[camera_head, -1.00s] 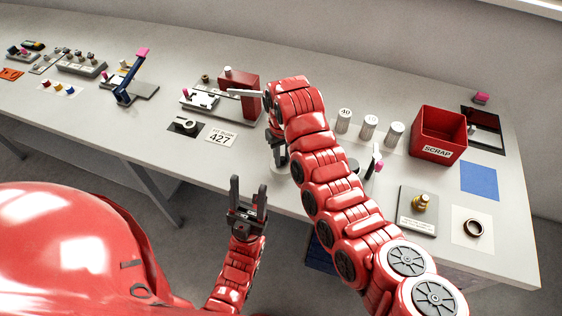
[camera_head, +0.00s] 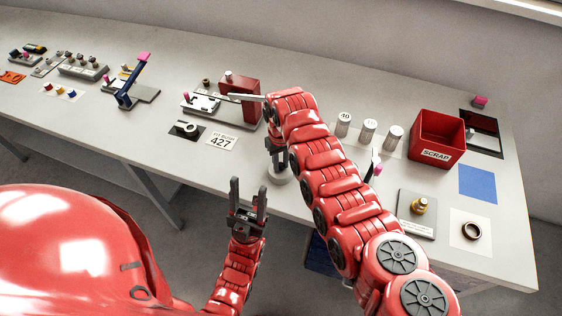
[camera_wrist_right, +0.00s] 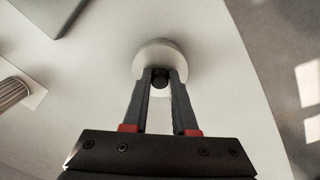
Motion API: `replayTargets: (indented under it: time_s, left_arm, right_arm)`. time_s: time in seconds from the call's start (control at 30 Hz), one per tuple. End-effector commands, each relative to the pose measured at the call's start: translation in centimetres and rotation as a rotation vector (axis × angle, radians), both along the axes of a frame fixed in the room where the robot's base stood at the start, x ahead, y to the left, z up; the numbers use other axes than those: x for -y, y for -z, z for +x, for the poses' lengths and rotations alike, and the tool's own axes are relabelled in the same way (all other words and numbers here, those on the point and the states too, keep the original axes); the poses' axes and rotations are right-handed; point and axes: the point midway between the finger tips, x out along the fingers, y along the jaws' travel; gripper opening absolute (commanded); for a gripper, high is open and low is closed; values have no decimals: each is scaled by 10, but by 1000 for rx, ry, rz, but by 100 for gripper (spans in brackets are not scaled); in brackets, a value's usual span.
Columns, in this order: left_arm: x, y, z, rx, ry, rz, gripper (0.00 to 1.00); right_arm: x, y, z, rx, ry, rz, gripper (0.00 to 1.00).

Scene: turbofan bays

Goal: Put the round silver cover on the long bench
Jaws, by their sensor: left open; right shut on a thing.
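The round silver cover (camera_head: 281,176) is a pale disc by the front edge of the long bench (camera_head: 330,62). In the right wrist view the cover (camera_wrist_right: 160,50) is pale and round with a dark knob. My right gripper (camera_wrist_right: 160,80) is shut on that knob; in the head view it (camera_head: 277,156) points down, the cover below it. I cannot tell whether the cover touches the bench or hangs just above it. My left gripper (camera_head: 248,193) is open and empty, pointing up in front of the bench edge.
To the right are silver cylinders (camera_head: 369,131), a red scrap bin (camera_head: 437,138) and a plate with a brass part (camera_head: 418,208). My right arm hides some bench.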

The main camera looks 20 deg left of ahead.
Motion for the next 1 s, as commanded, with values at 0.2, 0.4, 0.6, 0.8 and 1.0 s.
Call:
replayTargets:
  time_s: [0.2, 0.4, 0.6, 0.8, 1.0]
  left_arm:
    - [0, 1, 0, 0, 0, 0, 54]
    - [0, 1, 0, 0, 0, 0, 54]
    - [0, 1, 0, 0, 0, 0, 54]
    - [0, 11, 0, 0, 0, 0, 54]
    - [0, 28, 0, 0, 0, 0, 54]
  right_arm:
    - [0, 1, 0, 0, 0, 0, 56]
    - [0, 1, 0, -1, 0, -1, 56]
    - [0, -4, 0, -1, 0, -1, 56]
    - [0, -32, 1, 4, 2, 4, 56]
    - [1, -82, 2, 4, 3, 2, 56]
